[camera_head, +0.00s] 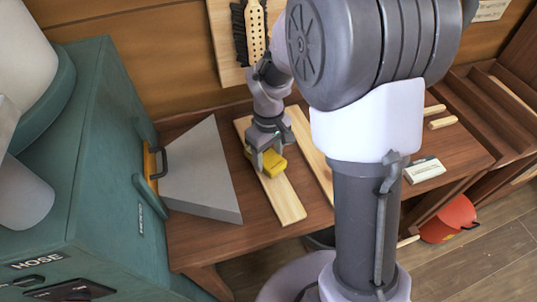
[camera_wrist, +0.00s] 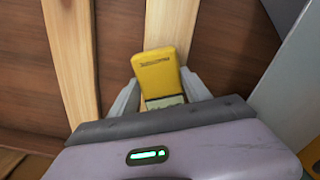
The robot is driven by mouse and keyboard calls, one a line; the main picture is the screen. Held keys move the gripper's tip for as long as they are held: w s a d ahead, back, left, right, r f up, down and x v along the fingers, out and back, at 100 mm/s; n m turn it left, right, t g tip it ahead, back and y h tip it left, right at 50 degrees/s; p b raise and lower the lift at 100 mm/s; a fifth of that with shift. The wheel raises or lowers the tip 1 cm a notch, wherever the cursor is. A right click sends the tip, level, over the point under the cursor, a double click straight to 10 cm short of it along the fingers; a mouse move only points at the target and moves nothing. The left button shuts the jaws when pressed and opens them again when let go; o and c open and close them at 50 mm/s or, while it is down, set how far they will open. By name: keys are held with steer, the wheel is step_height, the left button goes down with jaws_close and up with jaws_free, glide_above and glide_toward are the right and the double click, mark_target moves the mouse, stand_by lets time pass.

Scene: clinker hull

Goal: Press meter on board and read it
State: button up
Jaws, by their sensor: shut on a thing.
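A yellow meter (camera_head: 268,163) is at my gripper (camera_head: 267,160), over a pale board (camera_head: 282,200) that lies on the brown bench. In the wrist view the meter (camera_wrist: 160,72) sits between the two grey fingers of my gripper (camera_wrist: 158,95), which are shut on it. Its far end points along the board (camera_wrist: 168,25). A small grey display shows partly at its near end; the rest is hidden by my gripper body, and no reading is legible. I cannot tell whether the meter touches the board.
A second pale board (camera_head: 312,150) lies to the right, partly behind my arm. A white box (camera_head: 424,170) lies on the bench's right. A red bucket (camera_head: 450,218) is on the floor.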

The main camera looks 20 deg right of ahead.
step_height(320, 180, up, 8)
steer(key=p, duration=0.7)
steer(key=shift+r, duration=0.1)
stand_by(0.3)
steer(key=shift+f, duration=0.25)
steer(key=f+m, duration=0.1)
steer(key=f+m+b, duration=0.1)
steer(key=f+m, duration=0.1)
steer(key=s+f+m+b, duration=0.1)
steer(key=m, duration=0.1)
steer(key=shift+s+a+f, duration=0.1)
steer(key=shift+a+f, duration=0.2)
steer(key=shift+f, duration=0.1)
steer(key=a+r+n+t+h, duration=0.1)
steer(key=a+r+h, duration=0.3)
steer(key=r, duration=0.5)
step_height(320, 180, up, 22)
steer(key=m+t+h, duration=0.2)
steer(key=m+t, duration=0.1)
steer(key=t, duration=0.6)
glide_above(268, 162)
steer(key=s+a, duration=0.2)
steer(key=a, duration=1)
step_height(268, 162, up, 10)
steer(key=s+a+m+t, duration=0.2)
steer(key=t, duration=0.1)
steer(key=shift+a+m, duration=0.3)
steer(key=shift+a, duration=0.05)
